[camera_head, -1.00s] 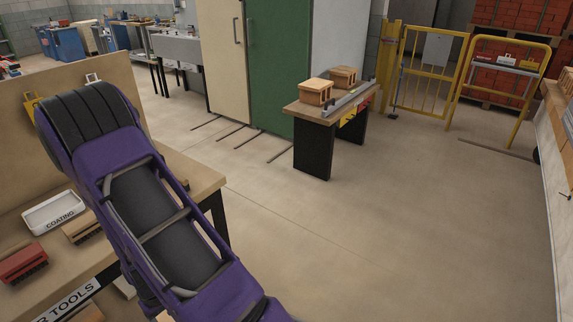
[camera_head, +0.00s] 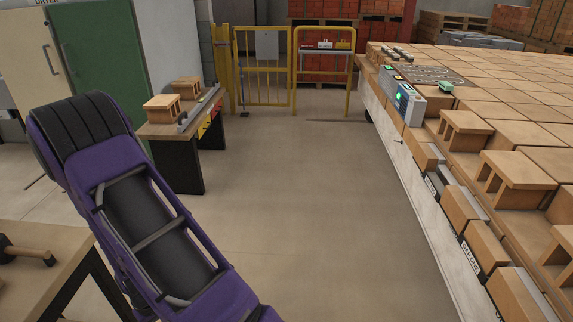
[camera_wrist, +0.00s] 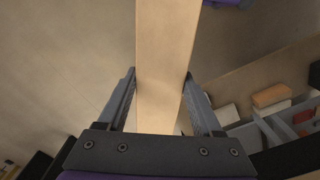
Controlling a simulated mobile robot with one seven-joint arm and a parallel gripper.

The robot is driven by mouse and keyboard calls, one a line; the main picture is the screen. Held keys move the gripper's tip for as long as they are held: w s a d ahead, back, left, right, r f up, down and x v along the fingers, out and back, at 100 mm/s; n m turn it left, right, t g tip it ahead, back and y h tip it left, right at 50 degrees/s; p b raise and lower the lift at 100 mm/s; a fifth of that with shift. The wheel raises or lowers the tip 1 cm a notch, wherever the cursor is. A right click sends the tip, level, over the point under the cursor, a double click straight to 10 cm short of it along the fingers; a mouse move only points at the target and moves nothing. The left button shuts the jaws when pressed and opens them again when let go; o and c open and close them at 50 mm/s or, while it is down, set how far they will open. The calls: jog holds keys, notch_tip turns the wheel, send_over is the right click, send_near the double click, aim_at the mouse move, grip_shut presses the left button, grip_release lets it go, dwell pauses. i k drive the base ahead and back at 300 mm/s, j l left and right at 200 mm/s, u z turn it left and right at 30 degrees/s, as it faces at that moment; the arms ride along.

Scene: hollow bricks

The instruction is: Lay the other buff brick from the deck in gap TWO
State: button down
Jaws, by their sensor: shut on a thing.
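My gripper (camera_wrist: 160,97) is in the wrist view, its two fingers shut on a long, plain buff brick (camera_wrist: 167,50). The brick runs up out of the picture, so its far end is hidden. In the head view my purple arm shows, but the gripper and held brick do not. A wide deck covered in buff bricks (camera_head: 520,95) fills the right. Hollow buff bricks (camera_head: 465,130), (camera_head: 515,175) stand along its near side, with spaces between them.
A small bench (camera_head: 165,130) carries two buff hollow bricks (camera_head: 160,108), (camera_head: 186,88) and a metal rail. Yellow gates (camera_head: 262,75) stand behind. A worktable edge (camera_head: 60,250) is at lower left. A blue box with a green light (camera_head: 408,103) sits on the deck's edge. Open floor lies between.

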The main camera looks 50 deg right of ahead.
aim_at(438, 184)
jog(key=l+z, duration=0.15)
jog(key=z, duration=0.95)
jog(key=i+z, duration=0.1)
jog(key=z, duration=0.25)
jog(key=i+l+z, duration=0.1)
jog(key=z, duration=0.25)
jog(key=i+z, duration=0.15)
jog(key=z, duration=0.15)
jog(key=i+z, duration=0.25)
jog(key=z, duration=0.2)
jog(key=i+j+z, duration=0.15)
jog(key=z, duration=0.3)
jog(key=i+j+z, duration=0.55)
jog(key=i+j, duration=0.2)
jog(key=i+j+z, duration=0.15)
jog(key=j, duration=0.2)
jog(key=i+j, duration=0.4)
jog(key=j, duration=0.25)
jog(key=i+j, duration=0.15)
jog(key=i, duration=0.45)
